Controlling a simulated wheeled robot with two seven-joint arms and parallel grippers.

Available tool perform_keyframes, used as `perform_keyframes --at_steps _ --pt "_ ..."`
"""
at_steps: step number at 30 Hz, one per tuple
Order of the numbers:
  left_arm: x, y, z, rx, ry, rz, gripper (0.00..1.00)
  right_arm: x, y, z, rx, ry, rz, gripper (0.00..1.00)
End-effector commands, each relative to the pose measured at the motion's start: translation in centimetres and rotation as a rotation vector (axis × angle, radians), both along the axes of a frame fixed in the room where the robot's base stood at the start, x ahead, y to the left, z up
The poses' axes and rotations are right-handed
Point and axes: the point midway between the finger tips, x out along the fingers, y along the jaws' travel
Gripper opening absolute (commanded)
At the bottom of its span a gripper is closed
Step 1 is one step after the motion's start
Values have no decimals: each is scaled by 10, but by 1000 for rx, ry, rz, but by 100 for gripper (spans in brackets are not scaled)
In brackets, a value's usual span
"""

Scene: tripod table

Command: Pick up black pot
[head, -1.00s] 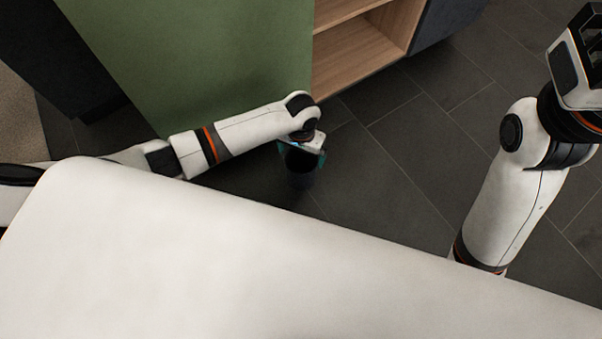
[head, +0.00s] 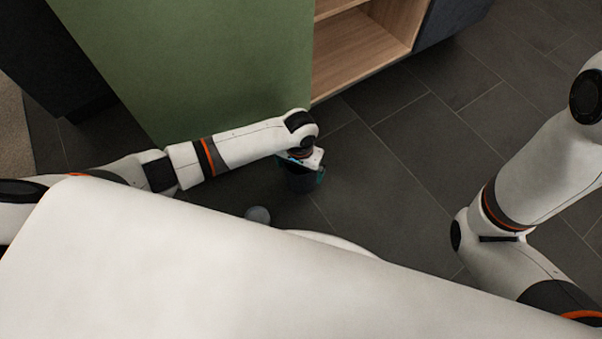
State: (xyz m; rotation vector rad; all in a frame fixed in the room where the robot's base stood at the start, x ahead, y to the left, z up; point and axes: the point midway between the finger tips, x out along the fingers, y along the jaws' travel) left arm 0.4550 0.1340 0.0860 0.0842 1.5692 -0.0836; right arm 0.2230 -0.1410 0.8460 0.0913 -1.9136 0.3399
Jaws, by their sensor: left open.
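I cannot make out a black pot for sure in the head view. My left gripper (head: 304,180) hangs from the end of the left arm, pointing down over the dark floor. It is dark with a teal edge, and it is open. Its fingertips are hard to tell from the floor, and I see nothing clearly between them. A small grey round thing (head: 257,214) shows just past the edge of my white body, below and left of the gripper and apart from it. My right gripper is out of view; only right arm links show.
A white curved edge (head: 335,239) shows beside the grey thing, mostly hidden by my body. A green panel (head: 215,60) and an open wooden shelf (head: 365,45) stand behind the left arm. Dark tiled floor (head: 400,170) lies open between my arms.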

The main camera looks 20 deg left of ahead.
Motion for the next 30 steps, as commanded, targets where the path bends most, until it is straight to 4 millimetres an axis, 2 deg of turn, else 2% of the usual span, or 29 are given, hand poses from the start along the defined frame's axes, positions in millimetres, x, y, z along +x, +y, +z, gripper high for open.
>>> perform_keyframes --at_steps 5,12,13,23,30 --pt "0 0 1 0 0 0 100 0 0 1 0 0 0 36" --pt "0 0 1 0 0 0 61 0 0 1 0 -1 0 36" --pt "0 0 1 0 0 0 59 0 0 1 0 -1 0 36" --pt "0 0 7 0 0 0 59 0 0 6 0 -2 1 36" --pt "0 0 37 -1 -1 1 59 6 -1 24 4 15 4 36"
